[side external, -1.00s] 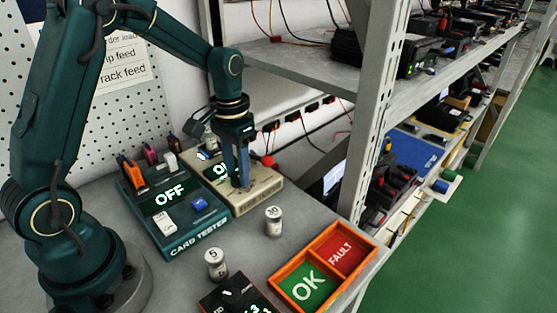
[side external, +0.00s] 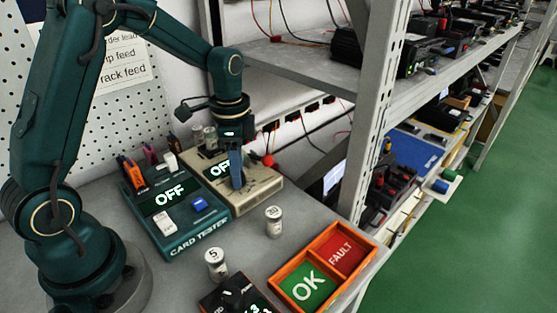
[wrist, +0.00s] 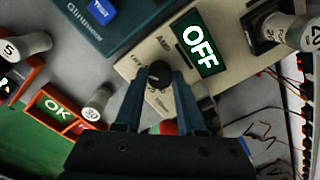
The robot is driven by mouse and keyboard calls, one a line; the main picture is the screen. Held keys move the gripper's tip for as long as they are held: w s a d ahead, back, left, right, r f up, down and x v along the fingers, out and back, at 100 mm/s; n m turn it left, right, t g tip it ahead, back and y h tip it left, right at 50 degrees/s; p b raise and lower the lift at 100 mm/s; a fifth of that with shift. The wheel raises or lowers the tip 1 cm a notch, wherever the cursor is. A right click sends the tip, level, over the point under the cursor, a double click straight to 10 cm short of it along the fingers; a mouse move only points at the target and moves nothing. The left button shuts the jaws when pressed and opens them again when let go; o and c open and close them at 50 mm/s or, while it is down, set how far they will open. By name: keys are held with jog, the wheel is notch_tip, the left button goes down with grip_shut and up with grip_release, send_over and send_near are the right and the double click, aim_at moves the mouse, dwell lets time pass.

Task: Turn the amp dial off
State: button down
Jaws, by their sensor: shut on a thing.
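The amp dial (wrist: 159,74) is a round black knob on a beige box (wrist: 203,17). In the wrist view the two fingers of my gripper (wrist: 158,88) stand on either side of the dial, shut on it. The box's green display (wrist: 200,50) reads OFF. In the side view the beige box (side external: 262,191) sits behind the card tester, and my gripper (side external: 237,185) points down onto its top. There the fingers hide the dial. The small lettering around the dial is too blurred to read fully.
A teal card tester (side external: 185,239) with an OFF display stands left of the box. White-capped weights (side external: 273,222) stand in front. An orange tray (side external: 318,270) with OK and FAULT sections lies at front right. A shelf post (side external: 372,120) rises right of the box.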

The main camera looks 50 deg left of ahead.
jog(key=shift+m, duration=0.4)
jog(key=c, duration=0.5)
grip_release()
jog(key=shift+r, duration=2.65)
